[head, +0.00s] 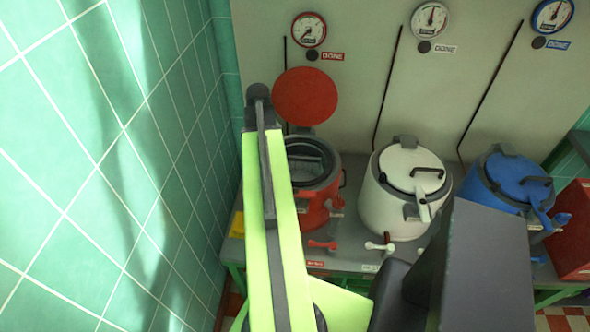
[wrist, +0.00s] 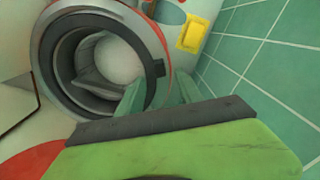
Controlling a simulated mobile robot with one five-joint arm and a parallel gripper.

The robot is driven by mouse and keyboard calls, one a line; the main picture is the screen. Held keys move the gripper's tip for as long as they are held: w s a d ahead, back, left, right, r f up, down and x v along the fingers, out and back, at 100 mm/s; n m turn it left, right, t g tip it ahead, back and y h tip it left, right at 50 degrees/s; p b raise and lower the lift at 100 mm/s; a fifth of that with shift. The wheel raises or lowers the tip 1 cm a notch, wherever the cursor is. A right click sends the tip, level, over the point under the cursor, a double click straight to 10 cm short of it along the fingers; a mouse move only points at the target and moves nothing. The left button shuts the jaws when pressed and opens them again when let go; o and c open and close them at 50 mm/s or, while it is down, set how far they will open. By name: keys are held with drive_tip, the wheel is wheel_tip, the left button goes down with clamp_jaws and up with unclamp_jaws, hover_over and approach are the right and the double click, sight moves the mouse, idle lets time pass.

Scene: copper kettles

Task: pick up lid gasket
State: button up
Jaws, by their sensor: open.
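The red kettle (head: 316,205) stands open at the left of the row, its round red lid (head: 305,96) raised behind it. In the wrist view, a thick dark ring (wrist: 52,50) lines the kettle's mouth. I cannot tell whether this ring is the lid gasket. A grey curved piece (wrist: 88,73) and a pale round area show inside the mouth. My gripper (wrist: 158,93) is open, its teal fingers over the kettle's rim near a small dark block. Nothing shows between the fingers. My arm covers part of the kettle in the head view.
A white kettle (head: 405,205) and a blue kettle (head: 508,180), both lidded, stand to the right. A red box (head: 575,235) is at the far right. A green tiled wall (head: 100,150) is close on the left. A yellow item (wrist: 193,33) lies beside the red kettle.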

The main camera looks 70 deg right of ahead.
wheel_tip(320, 180, down, 5)
drive_tip(key=b, duration=0.5)
drive_tip(key=shift+f, duration=0.15)
clamp_jaws()
